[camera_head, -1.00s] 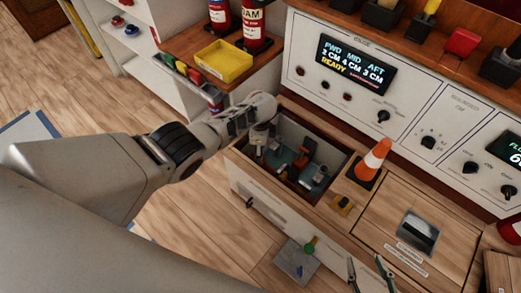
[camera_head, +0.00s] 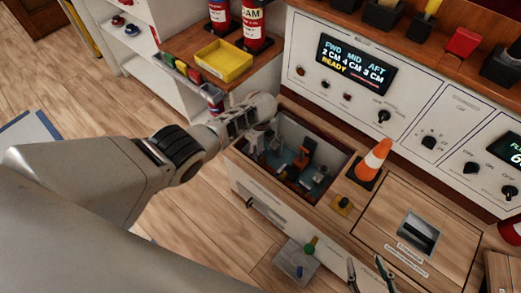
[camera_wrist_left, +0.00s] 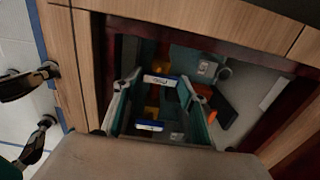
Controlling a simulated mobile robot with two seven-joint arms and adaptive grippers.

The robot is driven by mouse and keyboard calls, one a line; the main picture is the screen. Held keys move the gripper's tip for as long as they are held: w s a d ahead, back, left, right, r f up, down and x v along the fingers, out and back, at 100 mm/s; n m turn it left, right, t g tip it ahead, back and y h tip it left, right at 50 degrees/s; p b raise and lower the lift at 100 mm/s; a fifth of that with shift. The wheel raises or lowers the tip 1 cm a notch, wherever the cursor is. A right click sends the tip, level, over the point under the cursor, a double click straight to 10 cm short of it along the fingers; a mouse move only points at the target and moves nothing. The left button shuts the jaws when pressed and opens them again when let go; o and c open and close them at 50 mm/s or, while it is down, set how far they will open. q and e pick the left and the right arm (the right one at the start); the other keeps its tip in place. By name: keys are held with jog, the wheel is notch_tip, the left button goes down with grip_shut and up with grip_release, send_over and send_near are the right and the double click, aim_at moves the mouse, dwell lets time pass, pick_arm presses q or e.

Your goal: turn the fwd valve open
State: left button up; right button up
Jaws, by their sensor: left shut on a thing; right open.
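In the head view my left gripper (camera_head: 262,148) reaches down into the left end of an open recessed bay (camera_head: 333,152) in the counter. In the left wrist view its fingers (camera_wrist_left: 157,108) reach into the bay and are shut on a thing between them. This appears to be the fwd valve, mostly hidden; yellow parts and blue-white labels show there. How far it is turned cannot be told. An orange-handled part (camera_head: 308,147) stands further right in the bay. My right gripper (camera_head: 367,270) is open and empty near the counter's front edge.
A display (camera_head: 355,65) behind reads FWD 2 CM, MID 4 CM, AFT 3 CM, READY. A yellow tray (camera_head: 223,61) sits on the shelf behind my left arm.

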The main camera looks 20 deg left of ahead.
aim_at(260, 153)
pick_arm(q)
jog(key=shift+s+f, duration=0.1)
jog(key=shift+f, duration=0.05)
jog(key=o, duration=0.8)
jog(key=shift+o, duration=0.2)
jog(key=shift+r, duration=0.55)
notch_tip(260, 153, up, 11)
